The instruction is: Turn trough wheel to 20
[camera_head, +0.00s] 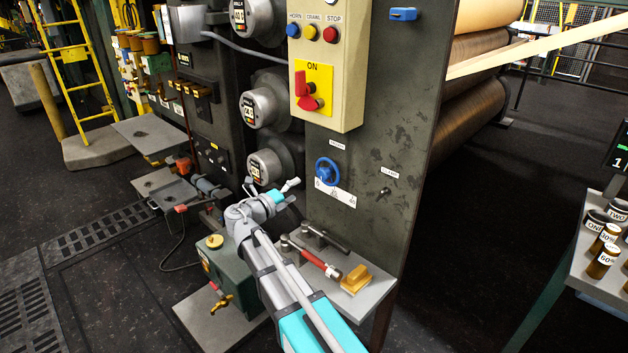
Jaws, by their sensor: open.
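A blue handwheel (328,171) is mounted on the dark upright panel, below the cream control box. A white scale plate (336,193) sits just under it; its marks are too small to read. A small label above the wheel is also too small to read clearly. My gripper (271,186) is open and empty, to the left of the wheel and apart from it, in front of the lowest round grey gauge housing. My arm reaches up from the bottom of the view.
The cream control box (327,65) has coloured buttons and a red switch. A small shelf (374,296) below the wheel holds a red-handled tool (316,262) and a yellow block (355,280). A side table at right carries jars (600,262). Dark floor lies open between.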

